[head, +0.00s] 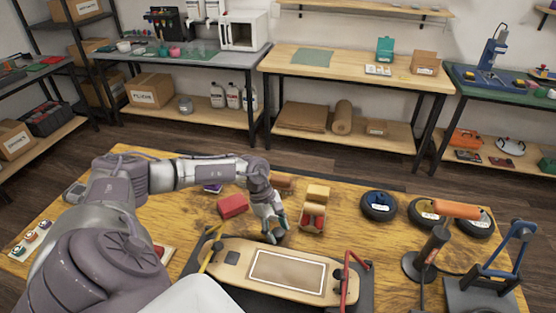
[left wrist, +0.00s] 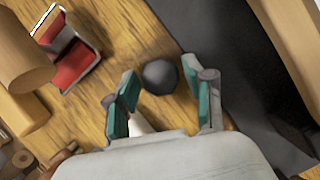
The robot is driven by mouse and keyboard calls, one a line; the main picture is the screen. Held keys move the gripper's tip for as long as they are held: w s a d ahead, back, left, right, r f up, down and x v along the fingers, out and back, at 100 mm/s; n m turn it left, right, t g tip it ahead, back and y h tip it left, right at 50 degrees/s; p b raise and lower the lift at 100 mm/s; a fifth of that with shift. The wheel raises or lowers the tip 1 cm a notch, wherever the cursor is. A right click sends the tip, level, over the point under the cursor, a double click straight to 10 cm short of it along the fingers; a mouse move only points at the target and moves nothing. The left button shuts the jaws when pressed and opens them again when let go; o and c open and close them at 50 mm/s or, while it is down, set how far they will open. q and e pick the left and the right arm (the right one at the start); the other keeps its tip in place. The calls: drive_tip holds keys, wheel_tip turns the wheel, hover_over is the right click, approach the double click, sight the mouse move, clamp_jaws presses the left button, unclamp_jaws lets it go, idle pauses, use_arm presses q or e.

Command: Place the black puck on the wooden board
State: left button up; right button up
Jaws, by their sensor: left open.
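The black puck (left wrist: 160,76) is a small dark round piece on the wooden table, seen in the left wrist view between the fingertips of my left gripper (left wrist: 166,92). My left gripper is open, with a finger on either side of the puck; I cannot tell whether either touches it. In the head view the left gripper (head: 275,227) points down just behind the wooden board, and largely hides the puck. The wooden board (head: 236,270) is a long rounded deck with a white-outlined rectangle, lying on a dark stand. Its edge also shows in the left wrist view (left wrist: 288,22).
A red holder with a wooden block (head: 312,212) stands right of the gripper, and a red box (head: 232,206) left of it. A red clamp (head: 352,280) rises at the board's right end. Dark round reels (head: 378,206) stand farther right.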

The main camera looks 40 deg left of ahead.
use_arm(q)
drive_tip(key=c, duration=0.8)
drive_tip(key=shift+r, duration=0.15)
